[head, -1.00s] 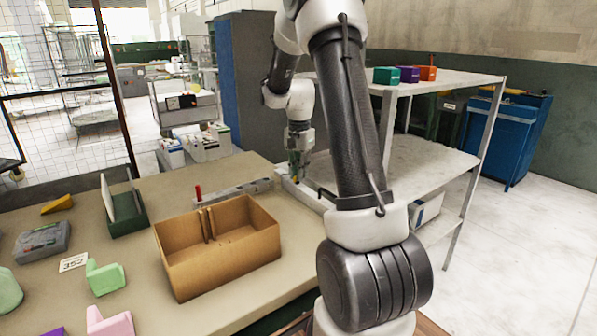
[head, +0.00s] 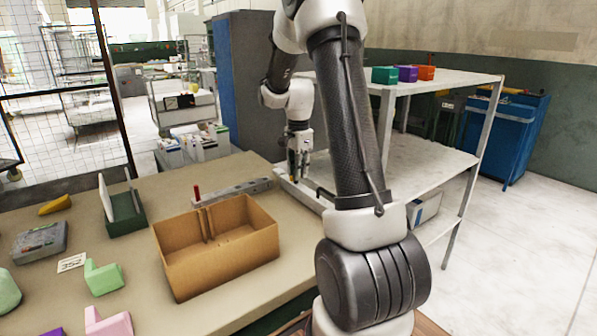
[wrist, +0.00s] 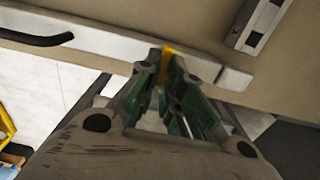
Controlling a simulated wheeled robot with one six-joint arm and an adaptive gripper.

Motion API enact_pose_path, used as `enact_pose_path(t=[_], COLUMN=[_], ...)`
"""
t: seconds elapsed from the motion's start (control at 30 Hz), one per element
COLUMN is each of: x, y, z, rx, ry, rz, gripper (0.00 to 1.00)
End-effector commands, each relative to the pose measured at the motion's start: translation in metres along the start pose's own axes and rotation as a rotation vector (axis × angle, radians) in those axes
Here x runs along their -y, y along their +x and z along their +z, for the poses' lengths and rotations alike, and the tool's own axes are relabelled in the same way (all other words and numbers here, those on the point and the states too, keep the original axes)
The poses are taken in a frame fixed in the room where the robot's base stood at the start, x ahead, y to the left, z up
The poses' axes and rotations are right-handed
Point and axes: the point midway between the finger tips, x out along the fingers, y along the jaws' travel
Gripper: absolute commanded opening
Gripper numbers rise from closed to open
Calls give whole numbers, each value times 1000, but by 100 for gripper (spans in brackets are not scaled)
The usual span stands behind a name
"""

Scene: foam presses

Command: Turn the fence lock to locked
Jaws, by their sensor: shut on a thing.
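My gripper (wrist: 167,62) points down at the far right edge of the table. Its fingertips are shut on a small yellow piece, the fence lock (wrist: 167,50), which is mostly hidden between them. The lock sits at a pale flat bar, the fence (wrist: 112,43), with a black handle on it. In the head view my gripper (head: 298,175) is small and stands over the pale bar (head: 290,184). I cannot tell from these views which way the lock points.
A metal rail (head: 232,190) with a red knob lies left of my gripper. An open cardboard box (head: 215,268) stands nearer on the table. A white shelf (head: 425,165) is close on the right. Foam pieces lie at the left.

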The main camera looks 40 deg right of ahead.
Motion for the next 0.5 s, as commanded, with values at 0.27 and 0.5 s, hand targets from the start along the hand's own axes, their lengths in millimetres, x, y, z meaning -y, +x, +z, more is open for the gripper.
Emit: enact_pose_path(t=[0.27, 0.5], x=[1, 0], y=[-1, 0], z=[0, 0], rx=[0, 0], ry=[0, 0], rz=[-2, -1], gripper=[25, 30])
